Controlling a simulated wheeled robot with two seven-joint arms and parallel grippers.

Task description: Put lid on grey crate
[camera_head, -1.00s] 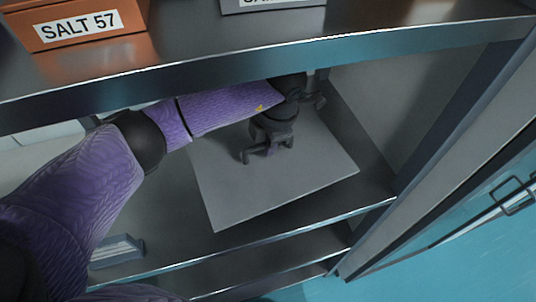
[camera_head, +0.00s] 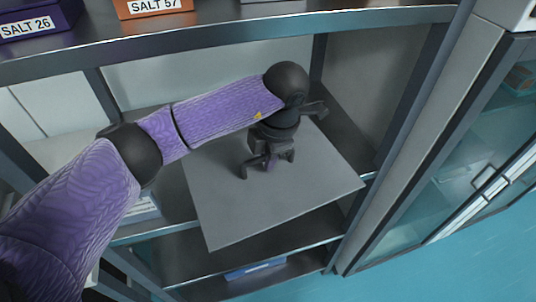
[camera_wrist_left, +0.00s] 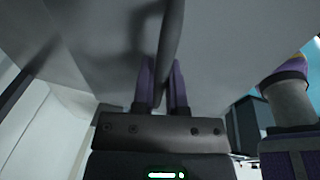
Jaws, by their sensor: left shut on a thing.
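The lid (camera_head: 300,190) is a flat grey panel, tilted in the head view, in front of the middle shelf and overhanging its front edge. My left gripper (camera_head: 268,162) is above the lid and shut on its handle. In the left wrist view the fingers (camera_wrist_left: 161,85) close around the dark handle bar (camera_wrist_left: 169,45), with the lid's pale surface (camera_wrist_left: 225,45) behind. A grey box (camera_head: 272,8) at the top edge is cut off; I cannot tell whether it is the grey crate. My right gripper is not in view.
The upper shelf (camera_head: 215,38) holds an orange box marked SALT 57 (camera_head: 152,8) and a dark box marked SALT 26 (camera_head: 35,22). A shelf post (camera_head: 395,150) and a glass-doored cabinet (camera_head: 470,190) stand at the right. A blue item (camera_head: 256,269) lies below the lid.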

